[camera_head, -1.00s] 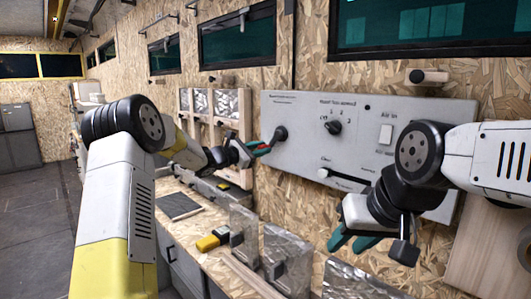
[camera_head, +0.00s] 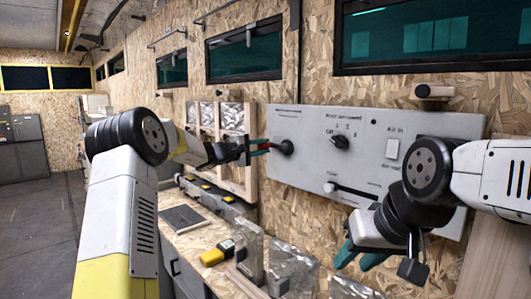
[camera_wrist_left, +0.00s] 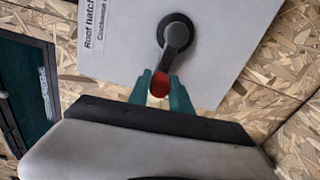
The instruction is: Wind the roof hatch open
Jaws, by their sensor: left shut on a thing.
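The grey control panel (camera_head: 305,170) is on the wooden wall, with a dark crank (camera_head: 287,147) at its left end. In the left wrist view the crank (camera_wrist_left: 177,38) has a dark arm and a red knob (camera_wrist_left: 160,85), beside a label starting "Roof hatch". My left gripper (camera_head: 262,147) is shut on the red knob, its teal fingers (camera_wrist_left: 161,92) either side of it. The knob is mostly hidden in the head view. My right gripper (camera_head: 358,258) is open and empty below the panel. The hatch itself cannot be made out.
The panel also carries a rotary knob (camera_head: 340,142), a white switch (camera_head: 392,149) and a slider (camera_head: 330,187). Below is a bench (camera_head: 190,240) with a yellow device (camera_head: 212,257) and foil-like packets (camera_head: 292,265). Dark windows (camera_head: 245,50) line the wall above.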

